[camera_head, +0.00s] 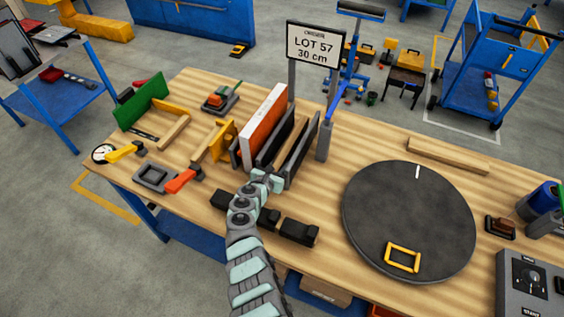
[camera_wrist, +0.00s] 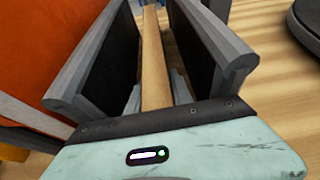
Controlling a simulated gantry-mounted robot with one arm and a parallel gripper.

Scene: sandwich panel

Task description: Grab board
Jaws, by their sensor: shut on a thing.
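A pale wooden board (camera_wrist: 153,60), seen edge-on as a narrow strip, runs between two dark-faced grey walls in the wrist view. The left wall (camera_wrist: 100,60) and right wall (camera_wrist: 215,45) stand apart from it. My gripper (camera_wrist: 157,92) is shut on the board, with small grey fingers on either side of it; its mint housing hides the near end. In the head view my gripper (camera_head: 266,178) is at the near end of the walls (camera_head: 300,143). An orange panel with a white edge (camera_head: 263,122) stands upright just left of them.
A "LOT 57 30 cm" sign (camera_head: 316,43) and a grey post (camera_head: 324,140) rise close behind and right of the walls. Black blocks (camera_head: 298,232) lie in front. A dark round disc (camera_head: 408,215) fills the right side. Clamps and a green plate (camera_head: 142,101) are left.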

